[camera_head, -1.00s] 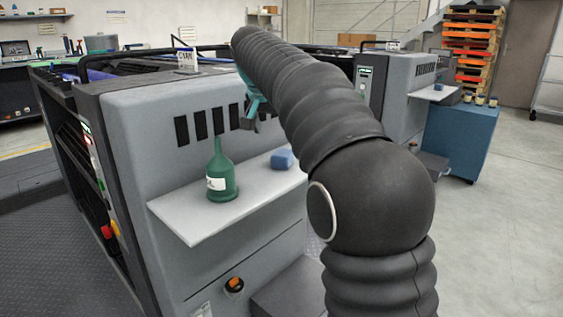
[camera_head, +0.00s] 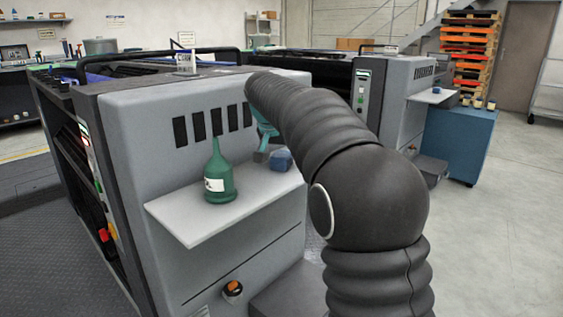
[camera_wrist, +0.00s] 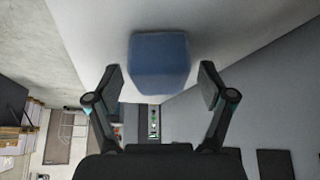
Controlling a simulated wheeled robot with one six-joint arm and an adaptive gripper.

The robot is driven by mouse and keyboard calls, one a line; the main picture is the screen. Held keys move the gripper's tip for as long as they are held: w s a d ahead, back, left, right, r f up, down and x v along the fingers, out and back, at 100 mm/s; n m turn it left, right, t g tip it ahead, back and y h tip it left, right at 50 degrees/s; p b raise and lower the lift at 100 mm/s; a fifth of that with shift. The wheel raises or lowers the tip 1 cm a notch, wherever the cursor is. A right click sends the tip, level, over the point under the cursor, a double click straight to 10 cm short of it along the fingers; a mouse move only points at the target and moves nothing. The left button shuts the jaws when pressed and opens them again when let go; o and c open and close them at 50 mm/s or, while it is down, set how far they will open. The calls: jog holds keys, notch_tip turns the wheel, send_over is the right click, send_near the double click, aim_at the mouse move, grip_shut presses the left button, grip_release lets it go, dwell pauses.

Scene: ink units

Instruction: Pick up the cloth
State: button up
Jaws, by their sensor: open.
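The cloth is a folded blue block-like bundle (camera_head: 281,160) on the white shelf (camera_head: 190,228) of the grey machine, right of the green bottle. In the wrist view the cloth (camera_wrist: 159,66) lies ahead of my gripper (camera_wrist: 158,82), centred between its two fingers. The fingers are spread wide, with a gap on each side of the cloth. In the head view my gripper (camera_head: 262,155) is just left of the cloth and close to it, partly hidden by my arm.
A green bottle (camera_head: 219,180) with a white label stands on the shelf left of my gripper. The grey machine front (camera_head: 140,130) with dark vents rises behind the shelf. A blue cabinet (camera_head: 460,140) and orange pallets (camera_head: 470,45) stand farther back right.

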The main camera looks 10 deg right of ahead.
aim_at(285, 154)
jog(key=c, duration=1.1)
jog(key=shift+r, duration=0.45)
jog(key=r, duration=0.2)
jog(key=d+r, duration=0.1)
jog(key=r, duration=0.1)
jog(key=shift+s+p, duration=0.25)
jog(key=shift+p, duration=0.1)
jog(key=s+d+r, duration=0.2)
jog(key=d, duration=0.1)
jog(key=s+d+r, duration=0.1)
jog(key=d+r, duration=0.1)
jog(key=d, duration=0.1)
jog(key=s+d+r, duration=0.2)
jog(key=d, duration=0.1)
jog(key=shift+s, duration=0.3)
